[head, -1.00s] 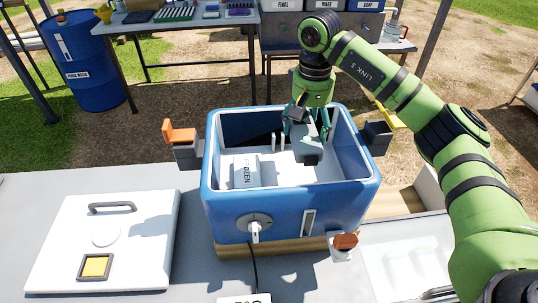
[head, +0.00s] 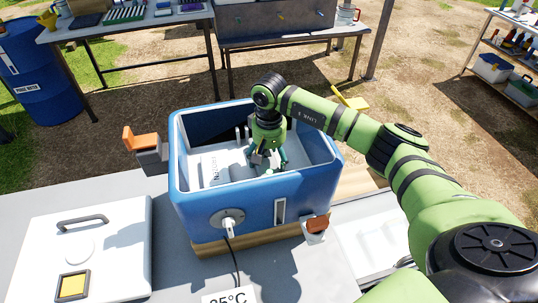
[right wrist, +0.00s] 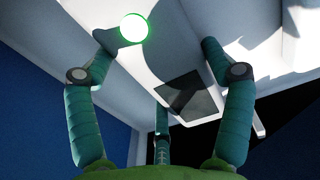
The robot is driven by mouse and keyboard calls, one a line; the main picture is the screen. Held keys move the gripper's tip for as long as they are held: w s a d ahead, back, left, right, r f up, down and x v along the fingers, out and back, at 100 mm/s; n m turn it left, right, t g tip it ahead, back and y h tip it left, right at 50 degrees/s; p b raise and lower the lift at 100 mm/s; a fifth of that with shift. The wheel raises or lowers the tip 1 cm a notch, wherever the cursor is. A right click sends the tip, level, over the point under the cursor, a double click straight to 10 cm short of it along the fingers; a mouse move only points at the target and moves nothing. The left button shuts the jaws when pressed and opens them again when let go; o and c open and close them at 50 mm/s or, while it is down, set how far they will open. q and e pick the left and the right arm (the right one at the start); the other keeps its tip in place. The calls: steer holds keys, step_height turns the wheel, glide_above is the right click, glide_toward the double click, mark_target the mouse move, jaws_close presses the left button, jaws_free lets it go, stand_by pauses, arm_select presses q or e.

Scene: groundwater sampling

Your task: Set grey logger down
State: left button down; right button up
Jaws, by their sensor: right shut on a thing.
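My right gripper (head: 266,160) reaches down inside the open blue cooler box (head: 255,214). It is shut on the grey logger (head: 262,170), which is mostly hidden behind the fingers and low in the white interior. In the right wrist view the fingers (right wrist: 160,65) straddle a pale body with a glowing green light (right wrist: 134,28) and a dark square panel. I cannot tell whether the logger touches the cooler floor. My left gripper is not in view.
A white block with partly readable lettering (head: 212,168) stands in the cooler, left of the gripper. The cooler's walls surround the gripper closely. The white lid (head: 120,235) lies on the counter at left.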

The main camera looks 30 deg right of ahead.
mark_target(269, 157)
steer(key=shift+f, duration=0.1)
steer(key=o, duration=1)
steer(key=shift+c, duration=0.2)
steer(key=shift+o, duration=0.7)
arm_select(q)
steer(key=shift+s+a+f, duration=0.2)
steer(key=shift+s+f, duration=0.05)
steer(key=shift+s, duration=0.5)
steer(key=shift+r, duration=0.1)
arm_select(e)
steer(key=shift+r, duration=0.3)
arm_select(q)
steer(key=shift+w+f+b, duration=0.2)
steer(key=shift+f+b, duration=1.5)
steer(key=shift+b, duration=0.1)
arm_select(e)
step_height(269, 157, up, 12)
steer(key=shift+f, duration=0.15)
